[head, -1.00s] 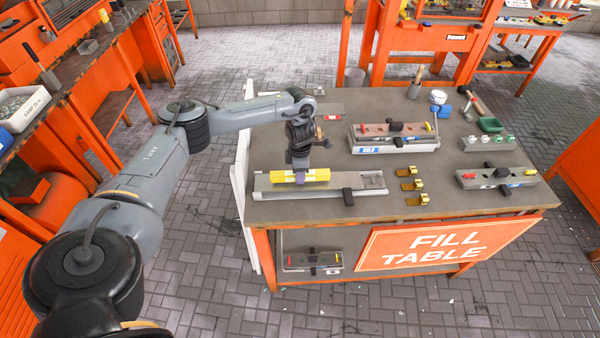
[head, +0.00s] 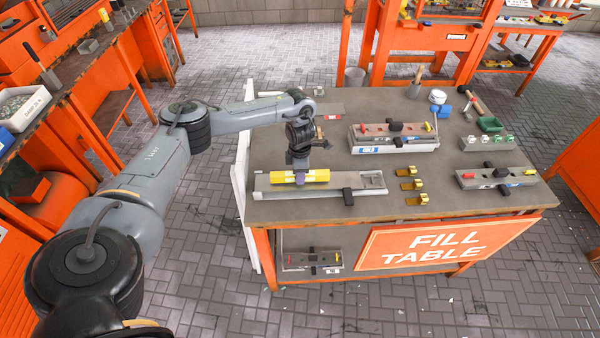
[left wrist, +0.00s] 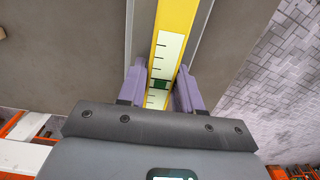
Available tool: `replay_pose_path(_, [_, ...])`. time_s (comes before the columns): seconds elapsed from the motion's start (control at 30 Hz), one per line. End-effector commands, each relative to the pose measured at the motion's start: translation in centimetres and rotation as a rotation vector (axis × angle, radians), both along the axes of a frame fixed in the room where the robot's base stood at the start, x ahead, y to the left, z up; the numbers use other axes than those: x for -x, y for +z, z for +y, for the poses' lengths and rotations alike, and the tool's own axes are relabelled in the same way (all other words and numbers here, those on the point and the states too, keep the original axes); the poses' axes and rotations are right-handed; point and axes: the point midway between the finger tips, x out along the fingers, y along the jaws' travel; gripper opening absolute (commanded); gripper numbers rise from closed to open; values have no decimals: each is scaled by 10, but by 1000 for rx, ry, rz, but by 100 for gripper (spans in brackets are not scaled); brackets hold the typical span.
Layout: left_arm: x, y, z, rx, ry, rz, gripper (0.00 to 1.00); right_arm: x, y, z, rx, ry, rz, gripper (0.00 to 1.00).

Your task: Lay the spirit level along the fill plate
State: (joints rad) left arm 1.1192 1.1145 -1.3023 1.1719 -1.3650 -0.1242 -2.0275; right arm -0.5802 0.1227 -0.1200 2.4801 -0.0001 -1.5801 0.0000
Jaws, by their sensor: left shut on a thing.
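The yellow spirit level (head: 316,175) lies lengthwise over the left part of the grey fill plate (head: 345,184) near the front left of the table. My left gripper (head: 300,177) comes down on it from above and is shut on it. In the left wrist view the level (left wrist: 174,25) passes between the purple fingers of my left gripper (left wrist: 161,88), with its green vial between them. The level runs roughly parallel to the plate's long edges. I cannot tell whether its underside touches the plate. My right gripper is not in view.
Brass clips (head: 410,185) lie to the right of the plate. A mould with a reddish top (head: 394,136) stands behind, and another mould (head: 497,177) stands at the right. The table's front edge is close.

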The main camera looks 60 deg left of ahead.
Motion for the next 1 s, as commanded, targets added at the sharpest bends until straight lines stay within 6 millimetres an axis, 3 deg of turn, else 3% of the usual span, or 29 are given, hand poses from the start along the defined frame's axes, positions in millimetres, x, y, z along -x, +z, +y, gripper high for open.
replay_pose_path(1.0, [0, -5, 0, 0, -1, -1, 0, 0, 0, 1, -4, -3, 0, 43])
